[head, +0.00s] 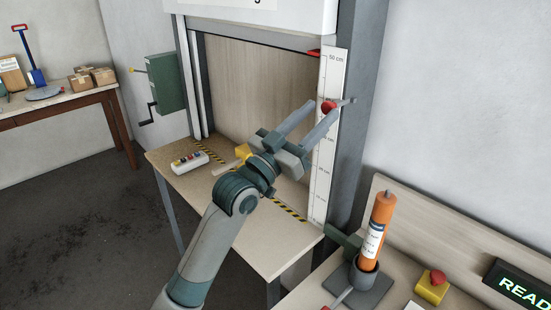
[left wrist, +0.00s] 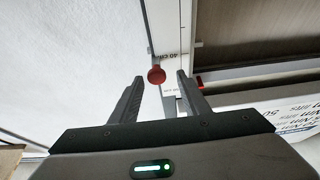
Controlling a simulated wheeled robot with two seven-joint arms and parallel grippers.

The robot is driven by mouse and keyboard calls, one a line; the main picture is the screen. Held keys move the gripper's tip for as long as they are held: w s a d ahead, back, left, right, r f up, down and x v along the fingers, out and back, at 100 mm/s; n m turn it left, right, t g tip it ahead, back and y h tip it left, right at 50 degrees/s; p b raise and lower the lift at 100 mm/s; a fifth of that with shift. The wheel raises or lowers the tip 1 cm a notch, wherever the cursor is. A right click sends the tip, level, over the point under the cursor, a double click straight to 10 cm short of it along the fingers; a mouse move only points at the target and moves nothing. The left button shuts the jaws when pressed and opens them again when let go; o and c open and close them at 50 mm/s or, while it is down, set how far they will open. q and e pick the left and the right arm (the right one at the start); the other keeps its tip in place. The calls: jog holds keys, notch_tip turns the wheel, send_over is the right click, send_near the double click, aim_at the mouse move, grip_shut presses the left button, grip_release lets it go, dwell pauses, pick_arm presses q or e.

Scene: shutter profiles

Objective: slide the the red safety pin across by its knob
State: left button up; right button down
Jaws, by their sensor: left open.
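The safety pin's red knob (head: 328,106) is at the right post of the shutter frame, beside the white height scale (head: 326,150). A short grey rod (head: 347,101) shows to the right of the knob. My left gripper (head: 324,109) is open, with its two fingers reaching up to the knob. In the left wrist view the red knob (left wrist: 156,75) appears between the open fingertips (left wrist: 159,77), nearer the left finger. I see a gap on either side of it and cannot tell its exact depth. My right gripper is not in view.
A red pointer (head: 314,54) is near the top of the scale. A wooden table (head: 285,250) with striped tape and a button box (head: 189,162) lies below. An orange cylinder (head: 377,225) stands in a holder at right, near a yellow box (head: 432,290). A green crank box (head: 165,84) is at left.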

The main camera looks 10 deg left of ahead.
pick_arm(q)
jog(key=b+v, duration=0.4)
jog(key=v, duration=1)
jog(key=shift+r, duration=0.1)
